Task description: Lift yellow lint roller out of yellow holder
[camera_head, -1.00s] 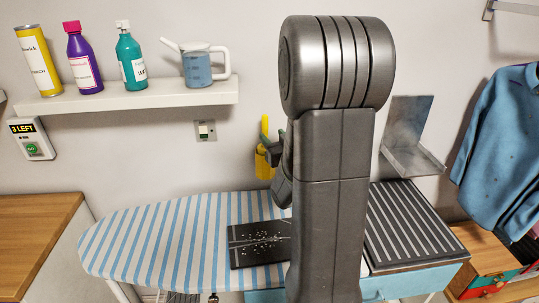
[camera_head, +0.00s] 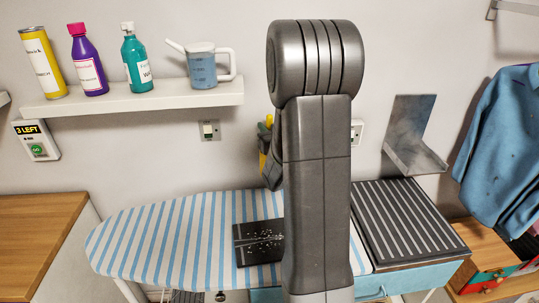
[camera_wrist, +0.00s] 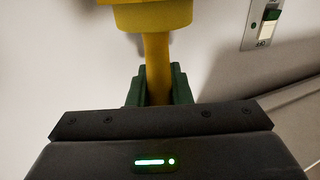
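The yellow lint roller shows in the head view as a small yellow tip (camera_head: 268,121) above my gripper, against the wall. The yellow holder (camera_head: 262,163) shows only as a sliver beside my arm. In the wrist view the roller's thin yellow shaft (camera_wrist: 158,62) runs between the green fingers of my gripper (camera_wrist: 159,86), which sit close against both its sides. A wider yellow part is at the top edge of that view; I cannot tell whether it is roller or holder. My arm hides most of the gripper in the head view.
A white shelf (camera_head: 130,101) with bottles and a watering can is at the upper left. A wall switch (camera_head: 208,131) is left of the roller. A metal bracket (camera_head: 414,140) is at the right. The striped ironing board (camera_head: 160,235) lies below.

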